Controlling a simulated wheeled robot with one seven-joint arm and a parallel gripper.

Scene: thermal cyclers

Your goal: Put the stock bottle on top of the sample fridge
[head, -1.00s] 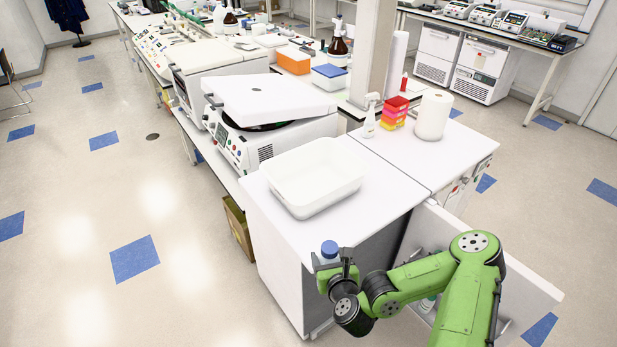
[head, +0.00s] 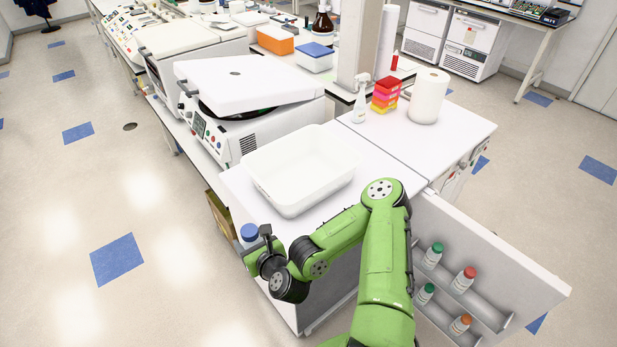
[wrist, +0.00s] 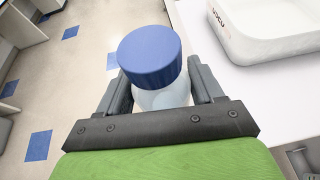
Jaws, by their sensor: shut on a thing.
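The stock bottle (head: 249,233) has a blue cap and a clear or whitish body. My gripper (head: 258,242) is shut on it, beside the near left edge of the white bench top. In the wrist view the bottle (wrist: 158,70) stands upright between both fingers of my gripper (wrist: 160,92), cap toward the camera. The lower part of the bottle is hidden. The sample fridge appears to be the white cabinet under the near counter (head: 425,150), with an open door (head: 490,250) at right; I cannot tell for sure.
A white tray (head: 300,170) sits on the counter. A spray bottle (head: 359,100), coloured boxes (head: 385,95) and a paper roll (head: 428,97) stand further back. Several small bottles (head: 464,280) sit in the open door's racks. A centrifuge (head: 250,85) stands at left.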

